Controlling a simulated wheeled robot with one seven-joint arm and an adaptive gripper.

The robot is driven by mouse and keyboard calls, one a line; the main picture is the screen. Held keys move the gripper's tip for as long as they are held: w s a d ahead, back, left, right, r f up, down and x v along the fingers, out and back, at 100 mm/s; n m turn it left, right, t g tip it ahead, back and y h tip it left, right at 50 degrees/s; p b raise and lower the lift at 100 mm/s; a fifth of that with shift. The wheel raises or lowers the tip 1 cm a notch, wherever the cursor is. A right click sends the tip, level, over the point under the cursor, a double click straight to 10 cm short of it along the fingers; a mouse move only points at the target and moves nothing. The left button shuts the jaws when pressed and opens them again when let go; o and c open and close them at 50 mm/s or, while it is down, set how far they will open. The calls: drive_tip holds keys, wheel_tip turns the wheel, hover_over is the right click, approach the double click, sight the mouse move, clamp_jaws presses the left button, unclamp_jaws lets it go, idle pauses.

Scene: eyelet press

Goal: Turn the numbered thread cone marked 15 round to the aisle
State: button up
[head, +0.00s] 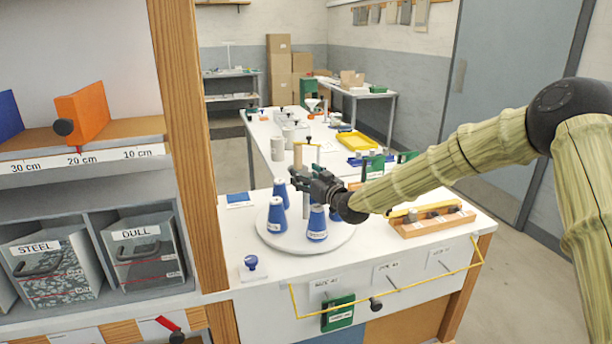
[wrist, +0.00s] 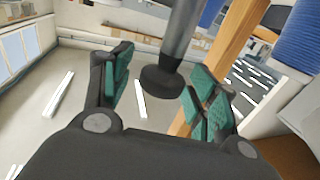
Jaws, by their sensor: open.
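Several blue thread cones stand on a round white turntable (head: 292,244) on the white bench: one at the back (head: 281,191), one at the left (head: 276,216) and one in front (head: 317,224). Their labels are too small to read, so I cannot tell which is 15. A grey post rises from the turntable's middle (head: 306,207). My gripper (head: 299,180) is above the turntable, by the post. In the wrist view my gripper (wrist: 160,78) is open, with a grey post with a black end (wrist: 162,83) between its green-padded fingers. A blue ribbed cone (wrist: 295,40) shows at the upper right.
A blue knobbed piece (head: 251,263) stands at the bench's front left. A wooden tray (head: 432,222) lies right of the turntable. A yellow rail (head: 385,299) runs along the front. A shelf with grey bins (head: 135,250) stands close on the left.

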clamp_jaws()
idle(0.3)
